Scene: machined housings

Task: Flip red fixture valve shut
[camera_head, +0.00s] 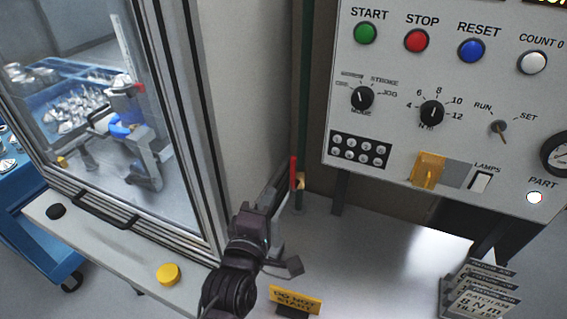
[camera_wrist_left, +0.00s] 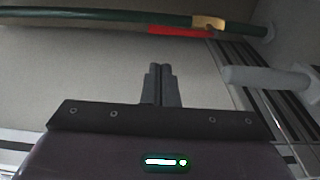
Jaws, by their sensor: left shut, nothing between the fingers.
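The red valve handle (camera_head: 293,172) shows beside the green pipe, with its brass valve body (camera_head: 300,181) at the handle's lower end. The handle lies roughly along the pipe. In the left wrist view the red handle (camera_wrist_left: 180,31) and brass body (camera_wrist_left: 207,22) are at the top, on the green pipe (camera_wrist_left: 100,16). My left gripper (camera_head: 284,169) is close to the handle in the head view, and its shut, empty fingers (camera_wrist_left: 160,70) point toward the pipe in the wrist view. A gap shows between fingertips and handle there. My right gripper is not in view.
A control panel (camera_head: 400,95) with buttons and knobs stands on the right. A glass-doored enclosure (camera_head: 185,100) is on the left. A yellow sign (camera_head: 296,300) and grey cards (camera_head: 480,290) stand on the bench (camera_head: 380,265). A light grey cylinder (camera_wrist_left: 265,77) sits right of the fingers.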

